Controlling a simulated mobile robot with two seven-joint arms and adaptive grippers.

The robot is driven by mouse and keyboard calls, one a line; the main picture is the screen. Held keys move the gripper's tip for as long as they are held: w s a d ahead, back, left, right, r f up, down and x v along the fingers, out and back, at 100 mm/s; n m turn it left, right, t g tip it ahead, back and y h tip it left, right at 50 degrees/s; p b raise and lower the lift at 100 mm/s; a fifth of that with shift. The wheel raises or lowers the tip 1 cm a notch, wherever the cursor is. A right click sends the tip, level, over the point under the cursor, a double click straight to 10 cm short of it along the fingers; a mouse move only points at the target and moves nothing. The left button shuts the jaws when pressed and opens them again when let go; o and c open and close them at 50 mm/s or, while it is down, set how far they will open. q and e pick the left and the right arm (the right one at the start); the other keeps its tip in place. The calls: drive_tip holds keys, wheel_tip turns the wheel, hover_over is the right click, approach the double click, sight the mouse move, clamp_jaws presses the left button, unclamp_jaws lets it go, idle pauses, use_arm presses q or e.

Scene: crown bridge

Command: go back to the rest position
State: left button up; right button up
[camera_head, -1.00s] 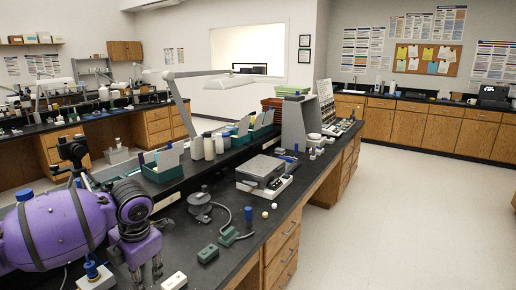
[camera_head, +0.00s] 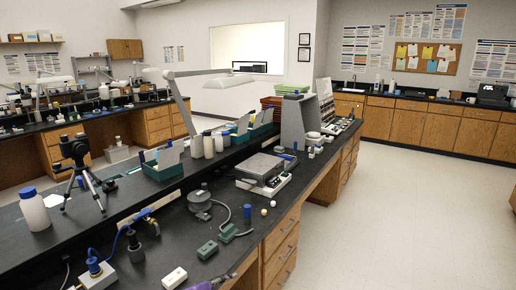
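My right gripper is not in view. The black lab bench (camera_head: 160,230) runs beneath and beyond the visible tip.
Near the tip lie a white block (camera_head: 174,277) and green blocks (camera_head: 207,250). A white box with a blue knob (camera_head: 95,270), a white bottle (camera_head: 34,210), a tripod (camera_head: 84,180) and a balance (camera_head: 262,172) stand on the bench. Open floor lies right.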

use_arm(q)
drive_tip(key=s+a+f+n+y, duration=0.1)
drive_tip(key=s+a+f+n, duration=0.2)
drive_tip(key=s, duration=0.9)
drive_tip(key=s+a+f+n+g+y, duration=0.1)
drive_tip(key=s+a+f+n+y, duration=0.1)
drive_tip(key=s+a+f+n, duration=0.2)
drive_tip(key=s+a+f+n+y+p, duration=0.1)
drive_tip(key=s+a+f+n+y, duration=0.1)
drive_tip(key=s+f+n, duration=0.6)
drive_tip(key=s+a+f, duration=0.1)
drive_tip(key=s+f, duration=0.4)
drive_tip(key=s, duration=0.8)
drive_tip(key=shift+a+g, duration=0.25)
drive_tip(key=shift+g, duration=0.15)
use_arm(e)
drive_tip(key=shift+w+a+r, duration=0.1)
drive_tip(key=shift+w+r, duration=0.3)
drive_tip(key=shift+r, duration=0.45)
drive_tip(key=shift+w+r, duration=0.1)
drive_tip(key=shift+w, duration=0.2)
